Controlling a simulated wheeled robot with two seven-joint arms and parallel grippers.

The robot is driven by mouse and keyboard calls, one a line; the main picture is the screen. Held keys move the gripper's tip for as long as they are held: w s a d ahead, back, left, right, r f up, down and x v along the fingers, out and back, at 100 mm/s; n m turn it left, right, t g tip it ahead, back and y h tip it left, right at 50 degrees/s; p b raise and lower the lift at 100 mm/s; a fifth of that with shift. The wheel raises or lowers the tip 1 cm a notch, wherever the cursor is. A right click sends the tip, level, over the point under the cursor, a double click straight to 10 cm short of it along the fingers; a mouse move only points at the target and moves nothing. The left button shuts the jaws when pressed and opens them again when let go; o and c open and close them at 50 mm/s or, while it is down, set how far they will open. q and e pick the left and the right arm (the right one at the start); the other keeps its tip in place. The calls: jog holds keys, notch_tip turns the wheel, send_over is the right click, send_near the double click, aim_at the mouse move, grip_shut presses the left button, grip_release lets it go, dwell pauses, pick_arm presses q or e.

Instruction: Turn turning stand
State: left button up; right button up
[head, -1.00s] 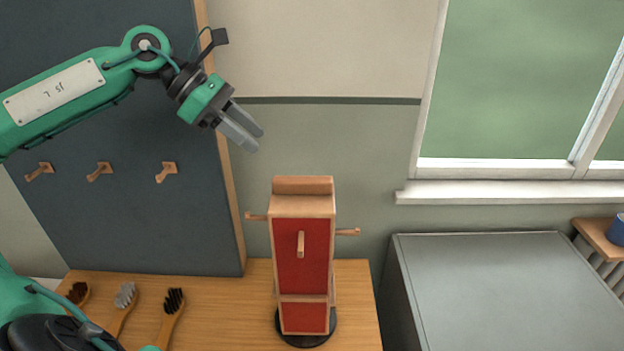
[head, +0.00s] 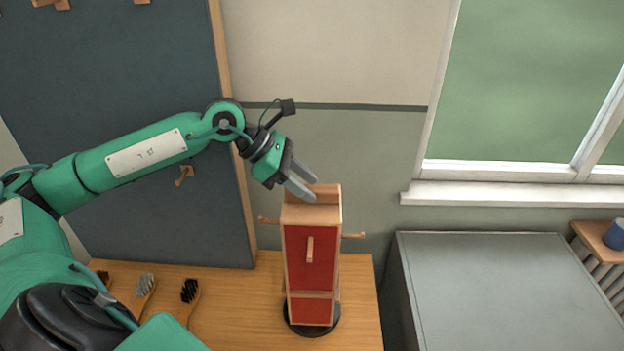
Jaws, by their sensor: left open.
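The turning stand (head: 312,258) is a wooden tower with red panels, standing upright on a round black base (head: 311,323) on the wooden table. A wooden peg juts from its front face, and a peg sticks out on each side. My left gripper (head: 306,188) is open and empty, its grey fingers pointing down and right at the top of the stand. The fingertips overlap the stand's top in the picture; I cannot tell whether they touch it. My right gripper is not in view.
Several brushes, including a black-bristled one (head: 190,292), lie on the table (head: 255,310) left of the stand. A dark board (head: 120,110) with wooden pegs stands behind. A grey cabinet (head: 500,285) is at the right.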

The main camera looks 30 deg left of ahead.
pick_arm(q)
jog(key=shift+p+x, duration=0.35)
jog(key=shift+x, duration=0.8)
grip_shut()
